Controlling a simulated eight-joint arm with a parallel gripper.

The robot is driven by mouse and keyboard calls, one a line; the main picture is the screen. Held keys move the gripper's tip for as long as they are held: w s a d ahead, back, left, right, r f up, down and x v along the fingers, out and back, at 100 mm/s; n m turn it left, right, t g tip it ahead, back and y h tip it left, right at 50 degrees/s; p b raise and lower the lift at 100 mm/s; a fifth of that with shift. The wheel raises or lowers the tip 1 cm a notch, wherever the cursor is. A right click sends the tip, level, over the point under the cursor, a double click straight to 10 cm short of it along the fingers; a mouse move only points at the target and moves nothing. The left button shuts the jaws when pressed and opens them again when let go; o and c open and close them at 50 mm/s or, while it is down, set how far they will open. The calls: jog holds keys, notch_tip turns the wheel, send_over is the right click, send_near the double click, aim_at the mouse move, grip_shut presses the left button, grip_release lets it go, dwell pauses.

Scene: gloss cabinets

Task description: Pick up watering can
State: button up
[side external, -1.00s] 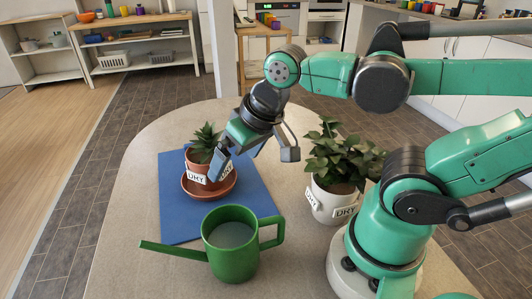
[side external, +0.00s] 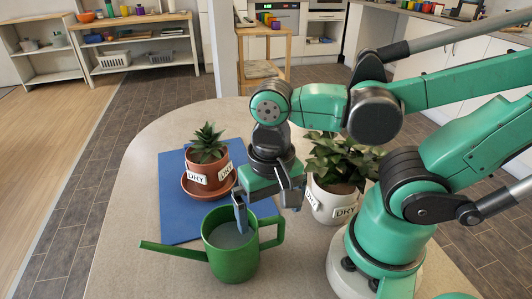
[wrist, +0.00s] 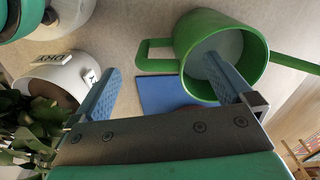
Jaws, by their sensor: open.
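The green watering can (side external: 235,262) stands upright on the table near the front, with its spout (side external: 165,249) to the left and its handle (side external: 280,235) to the right. My gripper (side external: 268,212) is open and empty above the can. One finger is over or just inside the can's open top; the other is on the right, toward the white pot. In the wrist view, the fingers (wrist: 162,68) lie on either side of the can's handle (wrist: 146,65), and one overlaps the opening of the can (wrist: 262,52). The exact depth of the fingers is unclear.
A succulent in a terracotta pot (side external: 200,176) labelled DRY stands in a saucer on a blue mat (side external: 175,219). A leafy plant in a white pot (side external: 325,207), also labelled DRY, stands close behind my gripper. The left table area (side external: 115,220) is clear.

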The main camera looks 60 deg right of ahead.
aim_at(271, 221)
jog(key=shift+f, duration=2.55)
jog(key=shift+c, duration=0.2)
grip_shut()
